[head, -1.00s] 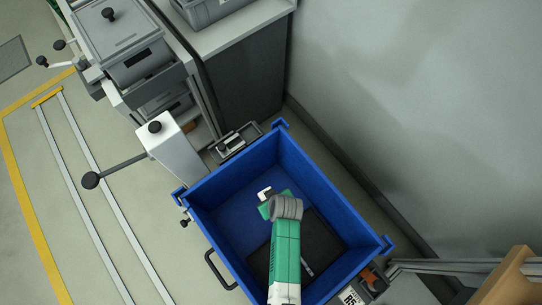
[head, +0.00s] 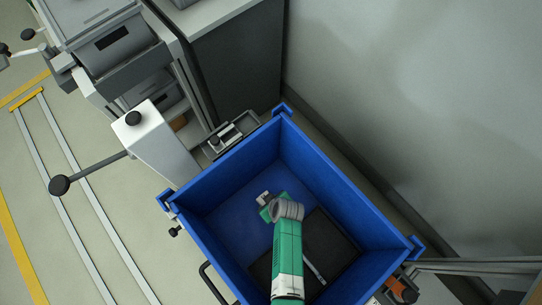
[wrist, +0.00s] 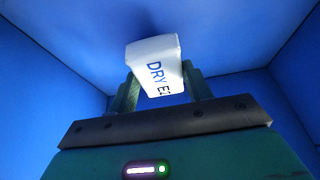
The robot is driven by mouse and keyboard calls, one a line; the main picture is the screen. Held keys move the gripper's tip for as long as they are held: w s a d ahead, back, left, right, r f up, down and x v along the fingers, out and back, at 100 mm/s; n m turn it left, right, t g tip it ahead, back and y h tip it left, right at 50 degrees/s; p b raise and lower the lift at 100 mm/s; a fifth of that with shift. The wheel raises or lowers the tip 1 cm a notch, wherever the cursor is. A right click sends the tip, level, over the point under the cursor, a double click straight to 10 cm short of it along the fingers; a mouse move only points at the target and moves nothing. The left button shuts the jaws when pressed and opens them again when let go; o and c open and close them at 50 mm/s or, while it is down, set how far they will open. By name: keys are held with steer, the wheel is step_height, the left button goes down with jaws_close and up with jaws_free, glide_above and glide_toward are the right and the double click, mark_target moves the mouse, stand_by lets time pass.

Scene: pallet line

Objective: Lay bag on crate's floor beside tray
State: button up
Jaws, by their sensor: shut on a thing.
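The white bag (wrist: 155,62), printed "DRY" in blue, is between the green fingers of my gripper (wrist: 160,92) in the wrist view. In the head view the bag (head: 263,198) shows as a small pale patch at the tip of my gripper (head: 268,206). My gripper is shut on it, inside the blue crate (head: 178,212). The black tray (head: 335,242) lies on the crate's floor in the lower right part, partly hidden by my arm. The bag is over the bare blue floor, up-left of the tray. I cannot tell whether it touches the floor.
The crate's blue walls surround my gripper on all sides. A pale strip (head: 314,268) lies on the tray. A grey cabinet (head: 235,70) stands behind the crate, and a white post with a lever (head: 150,135) stands to its left. A grey wall is at right.

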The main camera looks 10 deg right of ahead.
step_height(320, 180, down, 4)
steer(key=shift+r+b, duration=0.1)
steer(key=shift+b, duration=1.1)
steer(key=shift+r, duration=0.15)
steer(key=o, duration=0.5)
steer(key=shift+f, duration=0.2)
steer(key=o, duration=0.5)
steer(key=shift+c, duration=0.2)
